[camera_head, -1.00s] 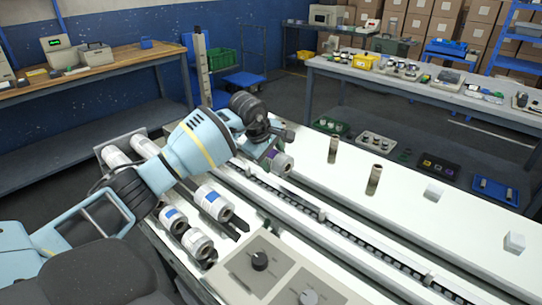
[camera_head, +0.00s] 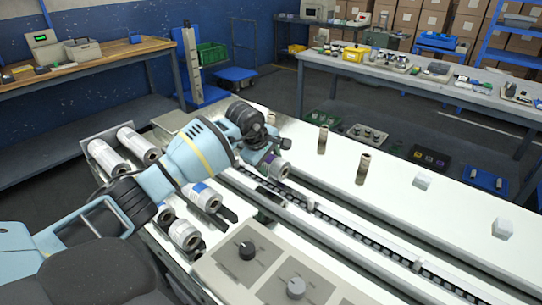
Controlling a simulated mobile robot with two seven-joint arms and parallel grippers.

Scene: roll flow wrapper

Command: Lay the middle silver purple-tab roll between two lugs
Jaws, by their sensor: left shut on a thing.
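My left gripper (camera_head: 264,156) is shut on a silver roll with a purple tab (camera_head: 280,168). Small pale lugs stand along the chain, one in the middle (camera_head: 310,206) and one lower right (camera_head: 417,265). My right gripper is out of view.
Other silver rolls lie left of the channel: one at the back (camera_head: 137,145), a blue-marked one (camera_head: 202,196) and one in front (camera_head: 185,233). Two brown cylinders (camera_head: 363,168) and white blocks (camera_head: 423,181) stand on the white deck.

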